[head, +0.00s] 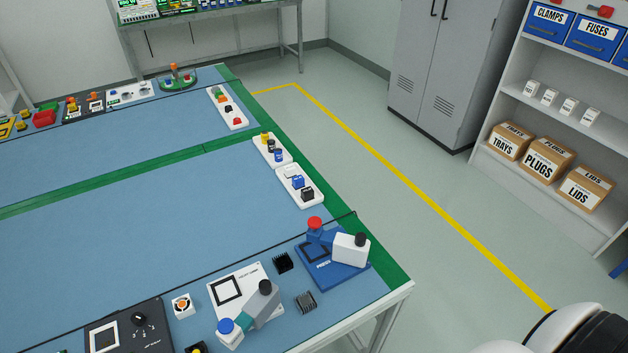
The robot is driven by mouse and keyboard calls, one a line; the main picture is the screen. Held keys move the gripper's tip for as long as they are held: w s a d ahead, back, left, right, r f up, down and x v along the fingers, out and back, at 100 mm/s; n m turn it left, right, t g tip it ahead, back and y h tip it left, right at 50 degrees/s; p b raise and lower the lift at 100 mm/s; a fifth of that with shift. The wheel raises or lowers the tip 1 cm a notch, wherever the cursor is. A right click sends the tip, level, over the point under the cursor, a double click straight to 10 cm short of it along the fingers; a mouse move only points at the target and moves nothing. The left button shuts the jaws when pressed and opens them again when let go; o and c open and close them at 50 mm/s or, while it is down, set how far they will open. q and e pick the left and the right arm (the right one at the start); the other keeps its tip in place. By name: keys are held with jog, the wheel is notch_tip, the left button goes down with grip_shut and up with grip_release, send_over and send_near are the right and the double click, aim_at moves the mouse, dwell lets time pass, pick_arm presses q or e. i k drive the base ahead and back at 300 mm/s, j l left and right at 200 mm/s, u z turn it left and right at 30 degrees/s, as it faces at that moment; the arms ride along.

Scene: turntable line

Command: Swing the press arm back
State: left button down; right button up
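A blue press (338,277) sits near the front right corner of the blue table. Its blue press arm (327,238) has a red knob (315,223) at its end and runs left from a white block (350,248) with a black cap. The arm lies over the rear edge of the square outlined on the base. A white fixture (222,297) with an outlined square stands to its left; its grey and teal arm (256,312), ending in a blue knob, lies across its front. Neither gripper shows in this view.
Two dark finned blocks (283,262) (306,302) lie between the fixtures. A small white part with an orange top (183,306) and a black panel (130,330) are at left. White trays of parts (299,186) line the right edge. The table's middle is clear.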

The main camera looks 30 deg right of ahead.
aim_at(347, 249)
jog(key=k+z, duration=0.15)
jog(key=z, duration=0.75)
jog(key=i+z, duration=0.2)
